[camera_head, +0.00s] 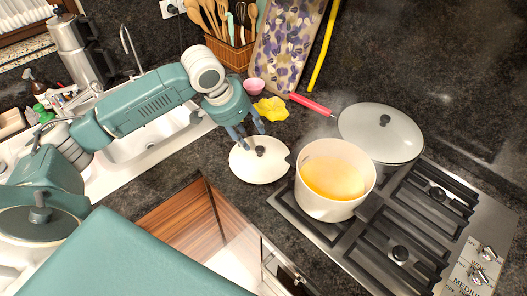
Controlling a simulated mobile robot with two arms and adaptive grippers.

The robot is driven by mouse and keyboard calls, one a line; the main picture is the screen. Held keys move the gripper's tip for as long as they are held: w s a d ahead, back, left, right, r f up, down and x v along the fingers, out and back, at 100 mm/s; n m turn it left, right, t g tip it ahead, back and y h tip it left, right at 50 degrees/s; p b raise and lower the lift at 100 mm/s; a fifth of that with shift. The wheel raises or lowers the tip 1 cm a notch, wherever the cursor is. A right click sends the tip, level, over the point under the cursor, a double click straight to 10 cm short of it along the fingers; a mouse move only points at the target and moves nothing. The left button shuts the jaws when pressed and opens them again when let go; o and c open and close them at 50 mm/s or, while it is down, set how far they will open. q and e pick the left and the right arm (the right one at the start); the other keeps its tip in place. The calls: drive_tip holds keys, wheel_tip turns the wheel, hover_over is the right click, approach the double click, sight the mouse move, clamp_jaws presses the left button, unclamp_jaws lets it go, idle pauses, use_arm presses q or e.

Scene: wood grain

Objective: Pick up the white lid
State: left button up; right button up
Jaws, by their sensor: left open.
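The white lid (259,168) lies on the dark counter, left of the stove. It is round with a small dark knob (260,151) on top. My left gripper (248,138) hangs just above the lid, at its far side near the knob. Its fingers are apart and point down, with nothing seen between them. Whether a finger touches the lid cannot be told. My right gripper does not show.
A steaming white pot (334,205) with yellow liquid stands on the stove (407,218), right beside the lid. Behind it is a covered pan (381,133). A yellow piece (271,109), a pink bowl (254,86) and a utensil basket (230,51) stand behind. The sink (146,141) is left.

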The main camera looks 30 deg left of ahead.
sight(260, 148)
use_arm(q)
drive_tip(key=x, duration=0.3)
drive_tip(key=shift+s+d+f, duration=0.1)
drive_tip(key=shift+s, duration=0.1)
drive_tip(key=shift+w+f+p, duration=0.15)
drive_tip(key=shift+f+p, duration=0.1)
drive_tip(key=shift+p, duration=0.1)
drive_tip(key=p+x, duration=0.2)
drive_tip(key=x, duration=0.2)
drive_tip(key=shift+w+d+f, duration=0.1)
drive_tip(key=shift+w+d, duration=0.05)
drive_tip(key=shift+w, duration=0.1)
drive_tip(key=shift+w+f, duration=0.1)
drive_tip(key=shift+f, duration=0.3)
drive_tip(key=shift+c, duration=0.7)
drive_tip(key=c, duration=0.8)
drive_tip(key=shift+w, duration=0.1)
clamp_jaws()
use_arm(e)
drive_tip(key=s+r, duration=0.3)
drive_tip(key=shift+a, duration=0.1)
